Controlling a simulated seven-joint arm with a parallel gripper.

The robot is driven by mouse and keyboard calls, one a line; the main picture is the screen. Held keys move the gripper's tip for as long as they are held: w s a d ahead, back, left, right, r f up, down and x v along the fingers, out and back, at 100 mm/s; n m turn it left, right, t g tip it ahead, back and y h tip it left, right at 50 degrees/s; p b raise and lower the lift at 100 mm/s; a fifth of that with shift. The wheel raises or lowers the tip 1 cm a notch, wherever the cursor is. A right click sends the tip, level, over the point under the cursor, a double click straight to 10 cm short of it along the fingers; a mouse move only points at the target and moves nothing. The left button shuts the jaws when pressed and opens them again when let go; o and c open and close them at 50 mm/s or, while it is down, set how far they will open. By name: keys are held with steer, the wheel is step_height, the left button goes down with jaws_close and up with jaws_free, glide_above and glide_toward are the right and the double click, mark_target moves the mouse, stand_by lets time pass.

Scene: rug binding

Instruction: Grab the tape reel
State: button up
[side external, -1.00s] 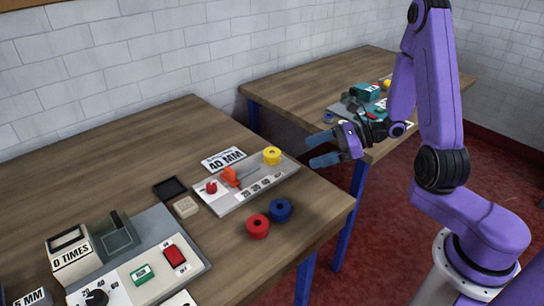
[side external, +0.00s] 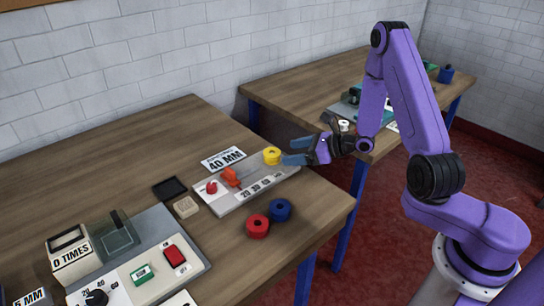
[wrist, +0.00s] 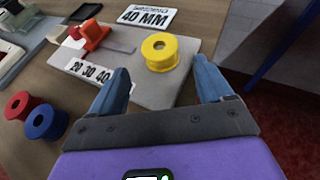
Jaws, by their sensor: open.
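A yellow tape reel (side external: 272,156) sits at the far right end of a grey plate with a number scale. In the wrist view the yellow reel (wrist: 160,51) is just beyond and between my fingertips. A red reel (side external: 257,226) and a blue reel (side external: 280,210) stand close together on the wooden table; in the wrist view the red reel (wrist: 20,105) and blue reel (wrist: 45,122) are at the left. My gripper (side external: 291,151) has blue fingers, is open and empty, and points at the yellow reel. I cannot tell whether a finger touches it.
The grey plate (side external: 235,200) also carries an orange clamp (side external: 231,177) and a red knob (side external: 211,187). A 40 MM card (side external: 223,159) lies behind it. A control panel (side external: 155,270) stands front left. A second table (side external: 300,85) is behind.

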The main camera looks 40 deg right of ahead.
mark_target(276, 153)
steer(key=shift+r+x, duration=0.1)
steer(key=shift+x, duration=1.7)
steer(key=shift+r+x, duration=0.15)
steer(key=shift+x, duration=1.65)
steer(key=shift+w, duration=0.1)
steer(key=c, duration=1.1)
